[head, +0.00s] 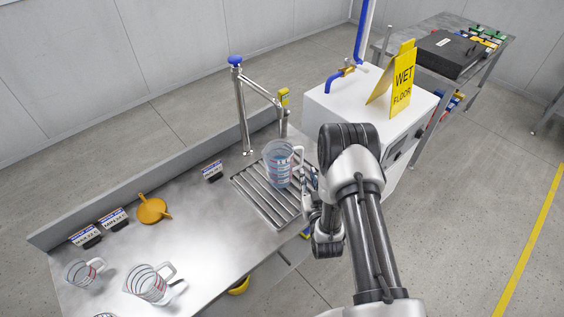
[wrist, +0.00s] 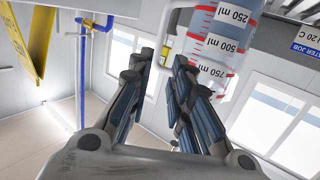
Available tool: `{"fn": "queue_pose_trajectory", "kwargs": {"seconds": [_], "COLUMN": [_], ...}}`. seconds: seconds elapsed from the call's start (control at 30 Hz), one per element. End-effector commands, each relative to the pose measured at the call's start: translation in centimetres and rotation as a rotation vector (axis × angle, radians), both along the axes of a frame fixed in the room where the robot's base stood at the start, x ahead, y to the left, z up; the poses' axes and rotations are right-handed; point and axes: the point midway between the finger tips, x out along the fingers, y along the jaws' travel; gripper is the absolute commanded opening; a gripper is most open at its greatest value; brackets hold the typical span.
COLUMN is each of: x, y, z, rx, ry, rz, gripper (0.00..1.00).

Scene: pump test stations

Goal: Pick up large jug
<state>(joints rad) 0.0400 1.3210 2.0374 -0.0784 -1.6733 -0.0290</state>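A large clear jug (head: 277,165) with red markings stands upright on the drain grate (head: 262,197) beside the tap. It seems to hold bluish liquid. In the wrist view the jug (wrist: 228,45) shows 250, 500 and 750 ml marks, and its handle (wrist: 171,32) reaches down toward the gap between my fingertips. My gripper (wrist: 162,62) is open, with its fingers apart on either side of the handle's near part. I cannot tell whether either finger touches it. In the head view my arm largely hides the gripper, just right of the jug.
Other clear jugs, one at the far left (head: 83,271) and one nearer (head: 147,284), stand on the steel bench. An orange funnel (head: 152,209) lies there beside label signs (head: 114,219). A tap column (head: 241,108) rises behind the grate. A white cabinet with a wet-floor sign (head: 401,79) stands right.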

Motion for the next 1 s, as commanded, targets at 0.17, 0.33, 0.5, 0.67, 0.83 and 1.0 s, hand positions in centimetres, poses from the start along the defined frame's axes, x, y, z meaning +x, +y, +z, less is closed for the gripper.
{"fn": "queue_pose_trajectory", "kwargs": {"seconds": [0.17, 0.33, 0.5, 0.67, 0.83, 1.0], "x": [-3.6, -4.2, -1.1, 2.4, 5.6, 7.2], "y": [0.1, 0.1, 0.2, 0.4, 0.5, 0.5], "z": [-2.8, -3.3, -3.3, -3.3, -3.4, -3.3], "rx": [0.012, 0.016, 0.016, 0.016, 0.016, 0.016], "ry": [-0.078, -0.114, -0.122, -0.119, -0.117, -0.114], "rz": [-0.001, -0.002, -0.002, -0.001, -0.001, -0.002], "gripper": [0.19, 0.19, 0.19, 0.19, 0.19, 0.19]}}
